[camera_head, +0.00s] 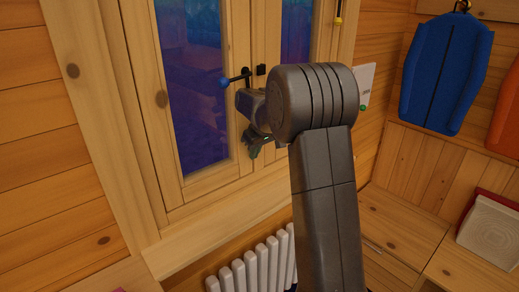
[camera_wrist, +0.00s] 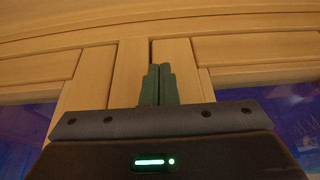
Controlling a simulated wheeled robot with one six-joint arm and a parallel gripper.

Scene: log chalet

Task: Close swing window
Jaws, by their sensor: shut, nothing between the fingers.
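The swing window (camera_head: 240,110) is a pale wooden frame with two sashes of dark blue glass; they look shut or nearly shut. My gripper (camera_head: 251,154) is just below and right of that handle, close to the meeting stiles. In the wrist view its dark green fingers (camera_wrist: 159,84) are together and empty, in front of the narrow dark seam between the stiles. I cannot tell whether the fingertips touch the wood. My arm hides part of the right sash.
A white radiator (camera_head: 250,270) stands below the sill. A wooden bench (camera_head: 400,235) fills the corner at right, with a pale box (camera_head: 492,228) on it. A blue padded vest-like item (camera_head: 447,70) hangs on the right wall. A yellow knob (camera_head: 338,20) shows at upper right.

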